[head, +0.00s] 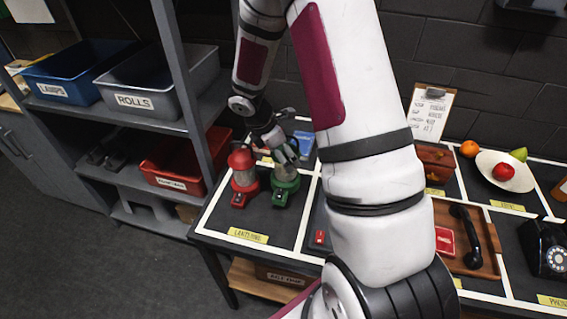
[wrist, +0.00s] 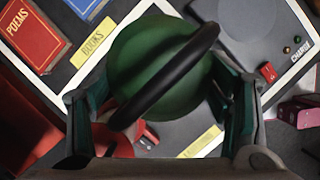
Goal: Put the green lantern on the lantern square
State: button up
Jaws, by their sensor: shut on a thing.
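The green lantern (head: 286,187) shows in the head view over the lantern square, just right of the red lantern (head: 243,177). I cannot tell whether its base touches the table. My gripper (head: 284,153) is shut on its upper part from above. In the wrist view the lantern's round green top (wrist: 150,55) and black handle sit between the two fingers (wrist: 158,105). The lantern square (head: 222,215) is a dark, white-edged area with a yellow label at the table's front left. The lantern hides part of it.
The books square with red and blue books (wrist: 95,8) lies behind. The charge square (wrist: 255,30) with a grey pad is to the right. A shelf with a red bin (head: 180,165) stands left of the table. My arm hides the table's middle.

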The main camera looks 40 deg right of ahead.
jog(key=shift+f, duration=1.8)
jog(key=o, duration=1.9)
jog(key=shift+s, duration=0.1)
jog(key=shift+o, duration=0.2)
jog(key=s+a+r+m+t, duration=0.1)
jog(key=s+a+r+m, duration=0.15)
jog(key=r, duration=0.55)
jog(key=s+a+r+m+y, duration=0.15)
jog(key=a+r, duration=0.25)
jog(key=r, duration=0.5)
jog(key=s+a+r+m+t+h, duration=0.1)
jog(key=s+a+r+m, duration=0.2)
jog(key=r, duration=0.5)
jog(key=s+a+r+m+t+y, duration=0.2)
jog(key=s+a+r+m, duration=0.2)
jog(key=s, duration=0.2)
jog(key=s+a+r+m+t+y, duration=0.2)
jog(key=s+a+r+m, duration=0.2)
jog(key=s, duration=0.3)
jog(key=shift+a+m+b, duration=0.3)
jog(key=shift+m, duration=0.5)
